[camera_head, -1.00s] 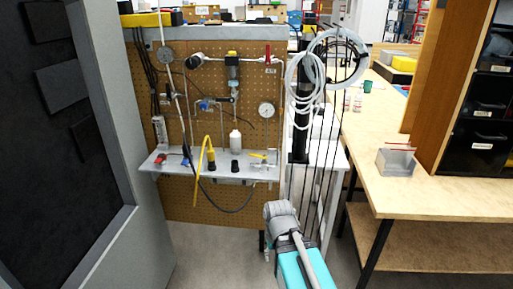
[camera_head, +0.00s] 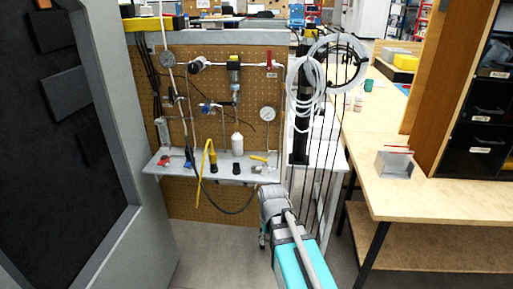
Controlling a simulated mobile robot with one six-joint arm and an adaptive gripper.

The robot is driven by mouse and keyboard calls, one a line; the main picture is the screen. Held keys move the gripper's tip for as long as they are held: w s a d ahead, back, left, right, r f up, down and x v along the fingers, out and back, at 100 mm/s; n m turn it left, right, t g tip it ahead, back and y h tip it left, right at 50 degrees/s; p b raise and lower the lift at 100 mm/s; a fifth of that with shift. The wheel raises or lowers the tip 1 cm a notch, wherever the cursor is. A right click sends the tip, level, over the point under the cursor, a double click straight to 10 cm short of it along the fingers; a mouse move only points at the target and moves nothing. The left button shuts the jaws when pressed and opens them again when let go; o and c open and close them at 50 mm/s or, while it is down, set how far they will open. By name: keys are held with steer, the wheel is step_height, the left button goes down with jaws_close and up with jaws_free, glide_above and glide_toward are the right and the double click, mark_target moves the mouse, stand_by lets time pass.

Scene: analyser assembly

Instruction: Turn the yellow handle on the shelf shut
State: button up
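The yellow handle (camera_head: 259,158) is a small lever on the right part of the grey shelf (camera_head: 185,170), beside a metal fitting. It lies nearly flat, slanting slightly down to the right. My arm reaches in from the bottom, and its grey wrist (camera_head: 274,202) is in front of and below the shelf's right end in the picture. What seems to be part of my gripper (camera_head: 262,240) shows small and dark below the wrist. Its fingers cannot be made out. I see no contact with the handle.
A yellow curved tube (camera_head: 205,165), a white bottle (camera_head: 238,143) and dark fittings stand on the shelf, left of the handle. A pegboard (camera_head: 180,205) with gauges and pipes is behind. A rack with coiled white tubing (camera_head: 303,85) stands right.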

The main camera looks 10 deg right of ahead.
mark_target(255, 157)
steer(key=w+r+n+p, duration=0.5)
steer(key=w+r+p, duration=0.8)
steer(key=r+p, duration=0.1)
steer(key=w+r+n+p, duration=0.5)
steer(key=w+r+p, duration=0.8)
steer(key=r+p, duration=0.2)
steer(key=shift+r, duration=0.85)
steer(key=shift+s+f, duration=0.1)
steer(key=shift+f, duration=0.05)
step_height(255, 157, down, 14)
steer(key=b, duration=1.3)
steer(key=shift+r+b, duration=0.25)
steer(key=shift+b, duration=0.05)
jaws_close()
